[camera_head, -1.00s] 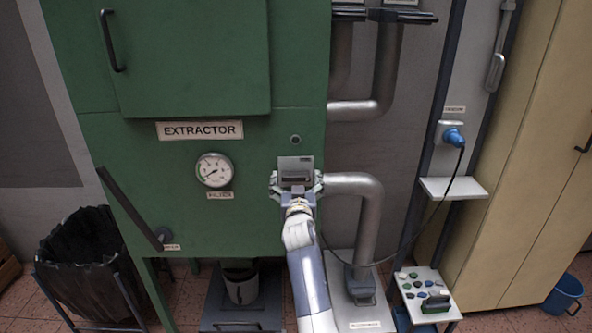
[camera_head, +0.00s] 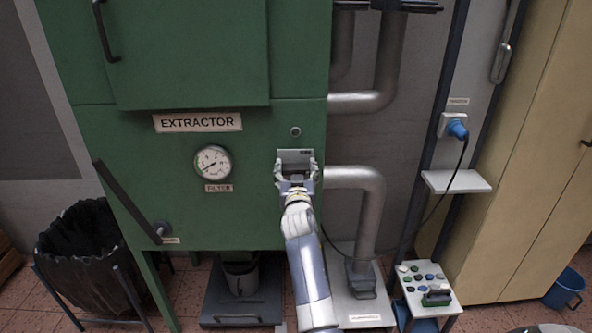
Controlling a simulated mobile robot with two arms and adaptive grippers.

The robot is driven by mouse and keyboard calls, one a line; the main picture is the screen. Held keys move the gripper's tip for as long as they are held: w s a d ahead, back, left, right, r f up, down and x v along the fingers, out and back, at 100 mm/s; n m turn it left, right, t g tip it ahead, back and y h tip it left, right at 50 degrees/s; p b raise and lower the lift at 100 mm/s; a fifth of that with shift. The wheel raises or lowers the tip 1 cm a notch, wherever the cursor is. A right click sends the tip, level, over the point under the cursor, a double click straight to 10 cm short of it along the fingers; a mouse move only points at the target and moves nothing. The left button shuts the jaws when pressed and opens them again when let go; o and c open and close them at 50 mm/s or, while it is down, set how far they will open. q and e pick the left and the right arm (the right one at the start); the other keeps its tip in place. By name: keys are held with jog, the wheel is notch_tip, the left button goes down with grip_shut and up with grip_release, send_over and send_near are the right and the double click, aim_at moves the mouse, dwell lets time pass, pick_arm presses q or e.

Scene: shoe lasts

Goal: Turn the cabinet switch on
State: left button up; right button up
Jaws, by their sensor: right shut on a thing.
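The green extractor cabinet (camera_head: 265,222) stands in the middle, with a sign reading EXTRACTOR (camera_head: 198,122). A grey switch box (camera_head: 295,155) is on its front, right of the gauge. My right gripper (camera_head: 296,172) is at the switch box, its two fingers on either side of the box's lower part, shut on the switch. The gripper covers most of the switch, so its position cannot be told. My left gripper is not in view.
A round gauge (camera_head: 213,162) and a dark lever (camera_head: 127,203) are left of the switch. Metal pipes (camera_head: 367,205) run close on the right. A small stand with several small items (camera_head: 430,288), a wall shelf (camera_head: 456,182) and a blue plug (camera_head: 457,130) are farther right. A black bin (camera_head: 90,262) stands left.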

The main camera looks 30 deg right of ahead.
jog(key=shift+n, duration=0.8)
jog(key=n, duration=0.3)
jog(key=shift+p, duration=0.3)
jog(key=n, duration=0.4)
jog(key=shift+w, duration=0.1)
jog(key=n+p, duration=0.1)
jog(key=n, duration=0.3)
jog(key=shift+a, duration=0.1)
pick_arm(q)
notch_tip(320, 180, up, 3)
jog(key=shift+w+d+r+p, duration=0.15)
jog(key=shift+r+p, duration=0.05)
jog(key=shift+p, duration=0.7)
pick_arm(e)
jog(key=n, duration=0.5)
jog(key=shift+f, duration=0.1)
